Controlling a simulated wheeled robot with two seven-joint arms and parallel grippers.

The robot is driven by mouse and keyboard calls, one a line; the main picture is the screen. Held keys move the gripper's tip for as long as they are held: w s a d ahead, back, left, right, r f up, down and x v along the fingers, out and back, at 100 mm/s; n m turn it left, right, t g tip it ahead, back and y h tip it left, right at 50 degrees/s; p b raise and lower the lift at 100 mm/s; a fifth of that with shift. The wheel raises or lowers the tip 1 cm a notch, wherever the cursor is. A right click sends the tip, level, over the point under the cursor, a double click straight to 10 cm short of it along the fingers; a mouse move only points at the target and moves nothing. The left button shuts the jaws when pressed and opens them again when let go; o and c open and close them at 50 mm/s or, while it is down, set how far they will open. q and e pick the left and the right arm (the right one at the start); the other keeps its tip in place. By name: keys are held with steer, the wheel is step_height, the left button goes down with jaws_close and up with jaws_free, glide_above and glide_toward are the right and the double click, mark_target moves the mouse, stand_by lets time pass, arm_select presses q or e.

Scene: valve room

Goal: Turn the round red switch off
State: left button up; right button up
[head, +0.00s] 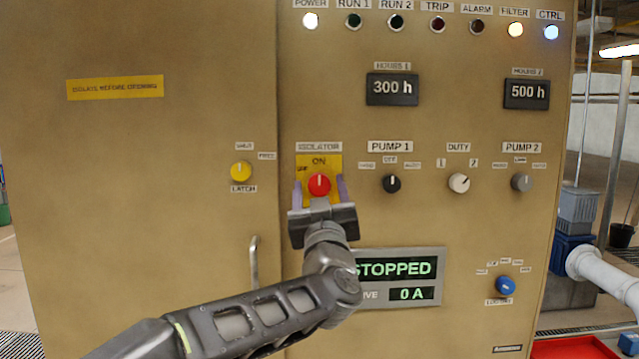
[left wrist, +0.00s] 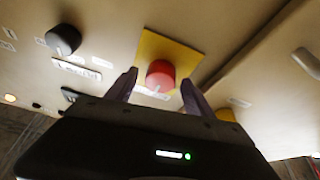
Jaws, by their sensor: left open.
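The round red switch (head: 319,184) sits on a yellow plate (head: 333,161) under the ISOLATOR label, with "ON" printed above it. A pale mark on its face points up toward ON. My left gripper (head: 320,190) is open, with one finger on each side of the switch. In the left wrist view the red switch (left wrist: 160,75) stands between the two fingertips (left wrist: 161,86), with gaps visible on both sides. I cannot tell how far the fingertips are from the panel. The plate's lower part is hidden by my gripper. My right gripper is not in view.
A yellow latch knob (head: 241,172) is left of the switch, above a door handle (head: 254,262). A black PUMP 1 knob (head: 391,183) and a white DUTY knob (head: 459,183) are to the right. A display (head: 425,268) reading STOPPED is partly behind my arm.

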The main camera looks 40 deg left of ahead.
arm_select(q)
steer(key=shift+w, duration=0.1)
jaws_close()
stand_by(0.7)
